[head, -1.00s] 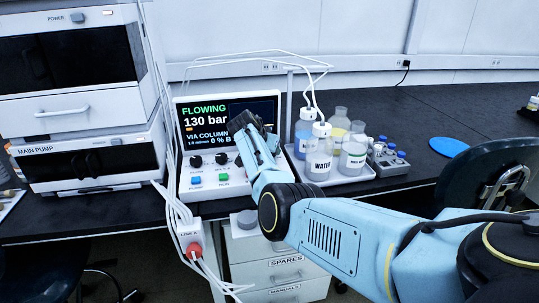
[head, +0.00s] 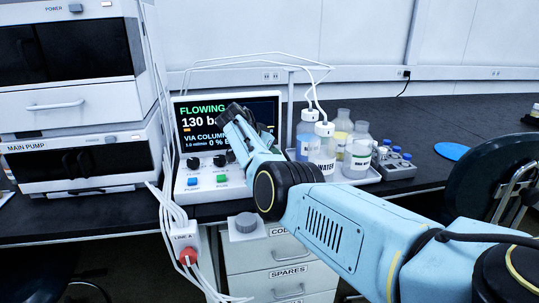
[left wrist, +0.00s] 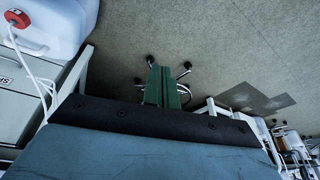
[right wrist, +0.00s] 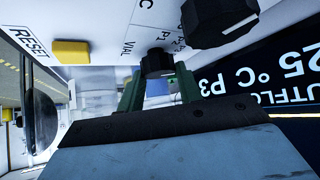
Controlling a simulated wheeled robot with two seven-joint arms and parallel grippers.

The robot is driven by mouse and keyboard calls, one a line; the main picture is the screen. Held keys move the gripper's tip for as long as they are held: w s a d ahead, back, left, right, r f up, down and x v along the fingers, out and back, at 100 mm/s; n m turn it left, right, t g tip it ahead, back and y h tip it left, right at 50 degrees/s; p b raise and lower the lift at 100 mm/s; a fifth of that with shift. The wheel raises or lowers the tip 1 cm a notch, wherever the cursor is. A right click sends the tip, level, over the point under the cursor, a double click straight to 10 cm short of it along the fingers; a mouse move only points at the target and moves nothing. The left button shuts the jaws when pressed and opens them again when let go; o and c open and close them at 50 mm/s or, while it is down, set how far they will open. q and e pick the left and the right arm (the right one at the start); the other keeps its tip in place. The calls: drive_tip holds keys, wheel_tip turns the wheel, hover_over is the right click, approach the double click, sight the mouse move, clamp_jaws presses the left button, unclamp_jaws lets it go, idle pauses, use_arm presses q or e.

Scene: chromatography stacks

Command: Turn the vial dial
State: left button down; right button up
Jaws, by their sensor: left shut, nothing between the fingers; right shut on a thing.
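The vial dial (right wrist: 157,63) is a small black knob on a white panel, with "VIAL" and position marks printed beside it. In the right wrist view my right gripper (right wrist: 159,76) has its green fingers on both sides of this knob and is shut on it. In the head view my right gripper (head: 236,113) is in front of the control unit's screen (head: 190,125); its fingertips and the dial are hidden there. My left gripper (left wrist: 162,85) is shut and empty, above the floor; it is outside the head view.
A larger black knob (right wrist: 221,20) is close to the dial, and a yellow reset button (right wrist: 71,51) lies to its left. The main pump (head: 80,162) is left. White tubes arch above.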

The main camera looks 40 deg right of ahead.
use_arm(q)
drive_tip(key=shift+s+d+r, duration=0.1)
drive_tip(key=shift+r, duration=0.3)
use_arm(e)
drive_tip(key=shift+f, duration=0.1)
drive_tip(key=o, duration=1)
use_arm(q)
drive_tip(key=shift+r, duration=0.1)
use_arm(e)
drive_tip(key=shift+a+r, duration=0.1)
drive_tip(key=shift+r, duration=0.1)
drive_tip(key=p+v, duration=0.2)
drive_tip(key=v, duration=0.3)
drive_tip(key=shift+r, duration=0.15)
use_arm(q)
drive_tip(key=a+f+p, duration=0.2)
drive_tip(key=a+f, duration=0.1)
drive_tip(key=f, duration=0.8)
drive_tip(key=shift+w+a+f+g+y, duration=0.3)
drive_tip(key=shift+w+a+f+y, duration=0.1)
use_arm(e)
drive_tip(key=v, duration=0.8)
